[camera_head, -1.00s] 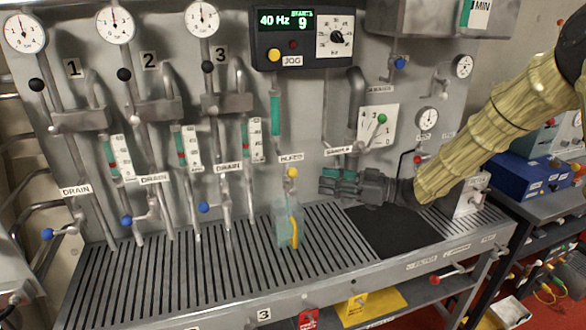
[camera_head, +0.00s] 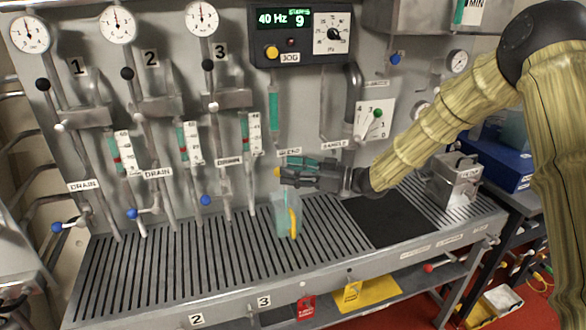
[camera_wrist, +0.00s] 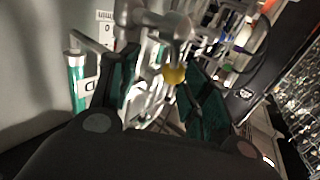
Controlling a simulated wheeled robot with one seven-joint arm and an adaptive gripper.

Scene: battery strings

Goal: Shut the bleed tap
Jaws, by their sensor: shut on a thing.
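The bleed tap has a yellow knob (camera_head: 277,172) under the BLEED label (camera_head: 289,152) on the grey panel. In the wrist view the yellow knob (camera_wrist: 174,75) sits between my two green-padded fingers, below a metal pipe fitting (camera_wrist: 160,22). My gripper (camera_head: 284,171) reaches in from the right and is shut on the knob. The gripper hides most of the tap body in the head view. A clear jar (camera_head: 284,216) with a yellow tube in it stands on the slatted bench below the tap.
The sample lever with a green knob (camera_head: 377,113) is to the right, above my forearm. Drain taps with blue knobs (camera_head: 205,200) are to the left. A metal box (camera_head: 457,182) stands on the right of the slatted bench (camera_head: 160,270), beside a black mat (camera_head: 385,222).

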